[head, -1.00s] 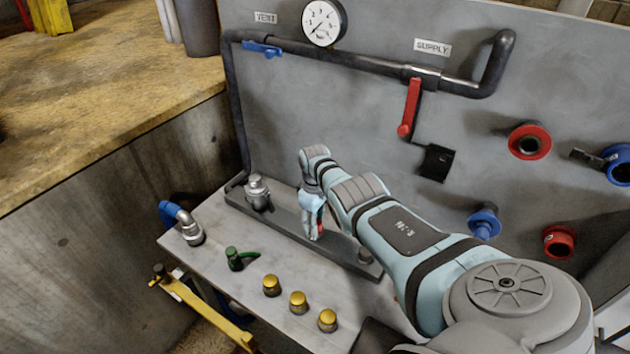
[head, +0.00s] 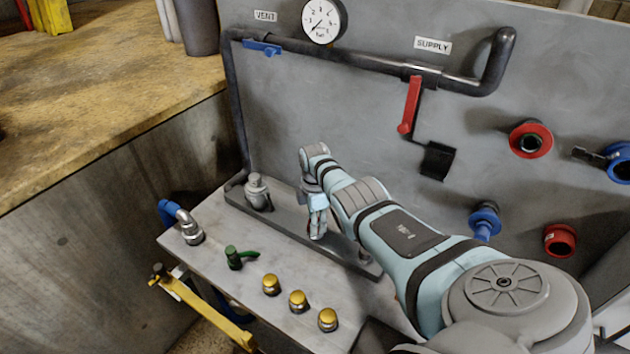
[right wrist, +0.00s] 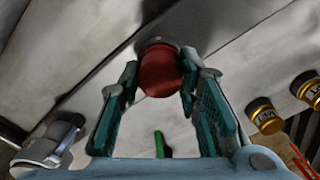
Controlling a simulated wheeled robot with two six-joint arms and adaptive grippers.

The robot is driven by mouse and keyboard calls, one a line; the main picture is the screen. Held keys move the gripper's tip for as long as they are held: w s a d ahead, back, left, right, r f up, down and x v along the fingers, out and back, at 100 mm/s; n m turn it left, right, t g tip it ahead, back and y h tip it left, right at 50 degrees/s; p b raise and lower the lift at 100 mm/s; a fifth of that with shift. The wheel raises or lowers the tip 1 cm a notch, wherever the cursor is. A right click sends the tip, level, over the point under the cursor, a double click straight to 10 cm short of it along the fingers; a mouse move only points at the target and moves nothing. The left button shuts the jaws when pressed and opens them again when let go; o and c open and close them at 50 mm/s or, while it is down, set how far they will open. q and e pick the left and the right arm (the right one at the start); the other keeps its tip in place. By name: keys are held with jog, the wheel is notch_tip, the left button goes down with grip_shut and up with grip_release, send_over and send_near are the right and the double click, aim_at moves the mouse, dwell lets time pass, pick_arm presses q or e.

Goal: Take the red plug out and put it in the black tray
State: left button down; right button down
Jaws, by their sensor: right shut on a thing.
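The red plug (right wrist: 160,72) shows in the right wrist view between the two fingers of my right gripper (right wrist: 163,90), which is shut on it. A grey round fitting shows right behind the plug; I cannot tell whether the two are still joined. In the head view my right gripper (head: 318,235) points down over the grey manifold bar at the back of the bench, and its fingers hide nearly all of the plug. A dark flat shape (head: 378,338) at the bottom edge may be the black tray, mostly cut off. My left gripper is not in view.
On the bench (head: 215,262) stand a green-handled valve (head: 236,258), several yellow-capped fittings (head: 298,300) and a blue-ended elbow (head: 182,222). A silver fitting (head: 257,192) stands on the bar, left of my gripper. The upright panel behind carries pipes, a red lever (head: 409,106) and red and blue couplings.

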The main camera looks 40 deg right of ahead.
jog(key=n, duration=0.5)
jog(key=n, duration=0.5)
jog(key=shift+b, duration=0.3)
jog(key=c, duration=1.1)
grip_release()
jog(key=shift+c, duration=0.4)
